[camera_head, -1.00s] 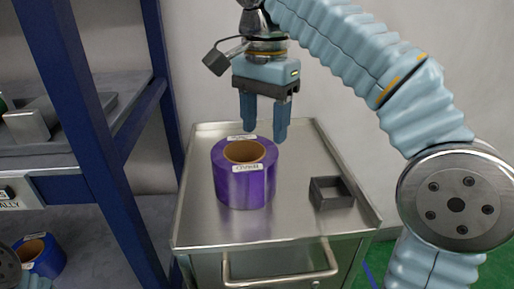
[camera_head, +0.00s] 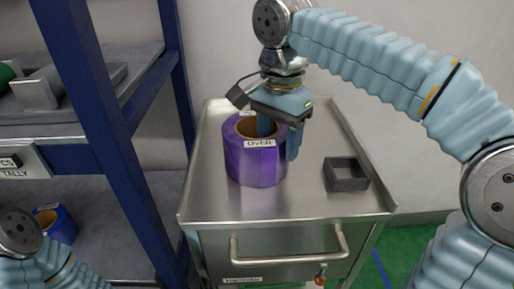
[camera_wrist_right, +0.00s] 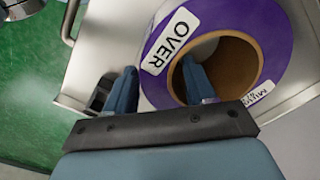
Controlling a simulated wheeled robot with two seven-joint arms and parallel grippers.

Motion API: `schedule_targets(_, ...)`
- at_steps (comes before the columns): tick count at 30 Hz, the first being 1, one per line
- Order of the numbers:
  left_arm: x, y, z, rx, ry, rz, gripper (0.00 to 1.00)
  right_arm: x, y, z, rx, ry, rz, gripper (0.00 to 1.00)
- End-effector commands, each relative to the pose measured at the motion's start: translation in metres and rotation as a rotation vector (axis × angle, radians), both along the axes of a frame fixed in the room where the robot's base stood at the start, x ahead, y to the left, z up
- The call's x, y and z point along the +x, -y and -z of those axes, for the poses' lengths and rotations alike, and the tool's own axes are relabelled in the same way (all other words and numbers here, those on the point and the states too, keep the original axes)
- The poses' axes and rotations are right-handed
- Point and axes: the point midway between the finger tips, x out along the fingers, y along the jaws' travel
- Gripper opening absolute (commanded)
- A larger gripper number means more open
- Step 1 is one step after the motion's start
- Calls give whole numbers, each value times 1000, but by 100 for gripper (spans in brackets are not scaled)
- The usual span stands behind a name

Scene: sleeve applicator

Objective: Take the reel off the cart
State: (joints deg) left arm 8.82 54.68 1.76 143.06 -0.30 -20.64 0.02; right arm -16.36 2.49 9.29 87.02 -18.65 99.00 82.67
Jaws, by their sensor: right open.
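The purple reel (camera_head: 255,166) stands upright on the steel cart (camera_head: 300,200), its brown core hole facing up and an "OVER" label on its top edge. My right gripper (camera_head: 279,140) is open over the reel, pointing down. One finger is inside the core hole and the other is outside the reel's right side. In the right wrist view the reel (camera_wrist_right: 272,30) shows between and around the fingers of the gripper (camera_wrist_right: 160,88), with its wall between them. I cannot tell whether either finger touches it. My left gripper is not in view; part of my left arm shows at lower left.
A small dark square open holder (camera_head: 345,174) sits on the cart's right side. A blue-framed shelf (camera_head: 95,110) stands close on the left, with a blue roll (camera_head: 62,226) on its lower level. The cart's front has a handle (camera_head: 290,257).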

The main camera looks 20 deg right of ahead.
Motion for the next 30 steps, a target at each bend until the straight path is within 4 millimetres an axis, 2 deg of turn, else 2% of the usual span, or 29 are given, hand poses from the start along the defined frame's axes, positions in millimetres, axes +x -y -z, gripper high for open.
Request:
schedule_targets(3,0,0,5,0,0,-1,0,-2,0,23,-2,-3,1,55)
schedule_targets(6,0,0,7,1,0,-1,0,-1,0,35,-2,-3,0,55)
schedule_targets(15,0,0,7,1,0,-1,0,-1,0,40,0,0,0,55)
schedule_targets(26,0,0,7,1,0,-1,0,-1,0,40,0,0,0,0)
schedule_targets(30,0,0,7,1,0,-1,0,-1,0,40,0,0,0,0)
